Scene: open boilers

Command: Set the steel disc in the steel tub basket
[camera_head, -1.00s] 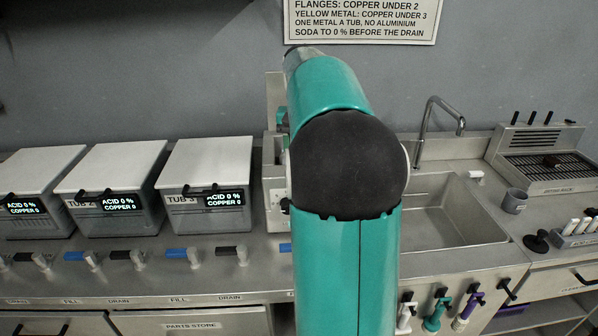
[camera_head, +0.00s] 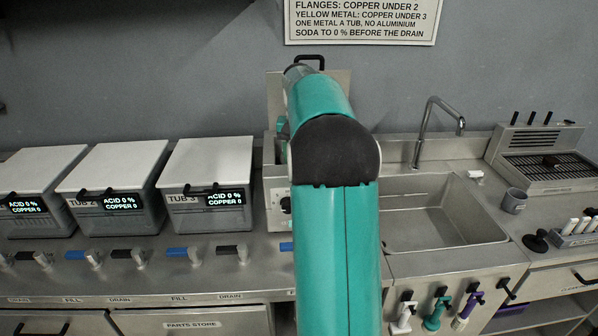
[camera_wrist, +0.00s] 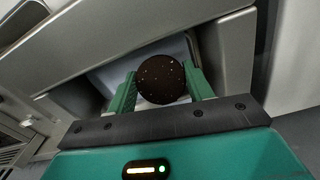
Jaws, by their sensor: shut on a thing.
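In the wrist view a dark brown, speckled round disc (camera_wrist: 162,80) sits between the two green fingers of my gripper (camera_wrist: 160,84), which is shut on it. Behind the disc is a grey-walled opening with a pale interior (camera_wrist: 108,78); the disc appears in front of or over it, and I cannot tell how deep. No basket can be made out clearly. In the head view my arm hides the gripper, the disc and most of a tub-like unit with a raised lid (camera_head: 340,84).
Closed tubs with white lids, including tub 3 (camera_head: 208,185), stand left of my arm. A sink (camera_head: 440,215) with a tap (camera_head: 432,110) is at the right. Further right are a grey cup (camera_head: 514,201) and a grated unit (camera_head: 545,165). Valve handles (camera_head: 230,251) line the front.

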